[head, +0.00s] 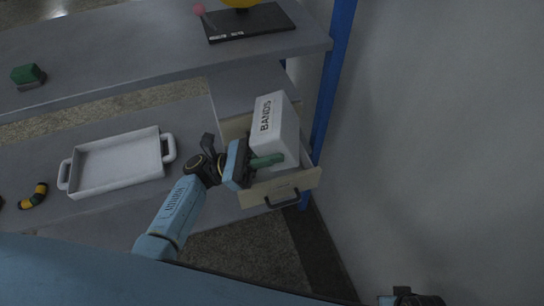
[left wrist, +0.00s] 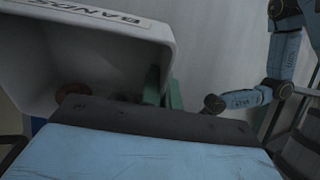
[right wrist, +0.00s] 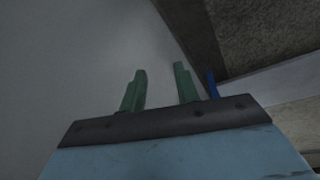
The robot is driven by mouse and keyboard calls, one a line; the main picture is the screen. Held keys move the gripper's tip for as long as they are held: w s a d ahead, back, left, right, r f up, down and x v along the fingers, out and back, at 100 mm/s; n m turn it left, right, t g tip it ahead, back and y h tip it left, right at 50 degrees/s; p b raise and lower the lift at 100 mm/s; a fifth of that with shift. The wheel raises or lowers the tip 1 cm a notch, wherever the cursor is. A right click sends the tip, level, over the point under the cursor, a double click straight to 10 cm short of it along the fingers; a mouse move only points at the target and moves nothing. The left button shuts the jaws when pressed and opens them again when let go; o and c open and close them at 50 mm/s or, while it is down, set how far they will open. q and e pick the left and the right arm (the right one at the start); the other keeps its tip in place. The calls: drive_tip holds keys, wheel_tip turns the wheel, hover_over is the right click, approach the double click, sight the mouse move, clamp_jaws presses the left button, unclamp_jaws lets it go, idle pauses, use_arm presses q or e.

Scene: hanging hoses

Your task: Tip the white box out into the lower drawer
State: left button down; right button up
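The white box (head: 276,142), marked BANDS, is tipped on its side over the open lower drawer (head: 304,181). My left gripper (head: 265,160) is shut on the box's wall. In the left wrist view the box's open mouth (left wrist: 95,50) faces the camera, with one green finger inside the wall and one outside. A brownish round piece (left wrist: 72,93) shows inside the box. The box hides most of the drawer's inside. My right gripper (right wrist: 160,80) is open and empty in the right wrist view, near a plain grey wall.
A white tray with two handles (head: 118,163) stands on the lower shelf, with a black and yellow ring piece (head: 34,196) to its left. A green block (head: 28,75) and a black base (head: 248,23) are on the upper shelf. A blue post (head: 330,90) stands right of the drawer.

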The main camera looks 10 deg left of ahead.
use_arm(q)
drive_tip(key=shift+a+f+h+b, duration=0.1)
drive_tip(key=shift+a+h+b, duration=0.1)
drive_tip(key=shift+h+b, duration=0.3)
drive_tip(key=shift+a+f+b, duration=0.1)
drive_tip(key=shift+a+b, duration=0.1)
drive_tip(key=shift+b, duration=0.65)
drive_tip(key=shift+s+a+h+b, duration=0.1)
drive_tip(key=shift+a+h+b, duration=0.1)
drive_tip(key=shift+h+b, duration=0.3)
drive_tip(key=shift+a+f+h+b, duration=0.2)
drive_tip(key=shift+h+b, duration=0.2)
drive_tip(key=shift+b, duration=0.2)
drive_tip(key=shift+t, duration=0.3)
drive_tip(key=shift+s+a+h+b, duration=0.1)
drive_tip(key=shift+a+h+b, duration=0.25)
drive_tip(key=shift+h+b, duration=0.45)
use_arm(e)
drive_tip(key=w+a+r+t+y, duration=0.1)
drive_tip(key=w+a+r, duration=0.1)
drive_tip(key=r, duration=0.5)
drive_tip(key=w+a+r+t, duration=0.2)
drive_tip(key=a+r, duration=0.3)
drive_tip(key=r, duration=0.3)
drive_tip(key=shift+a+r+y, duration=0.2)
drive_tip(key=shift+y, duration=0.2)
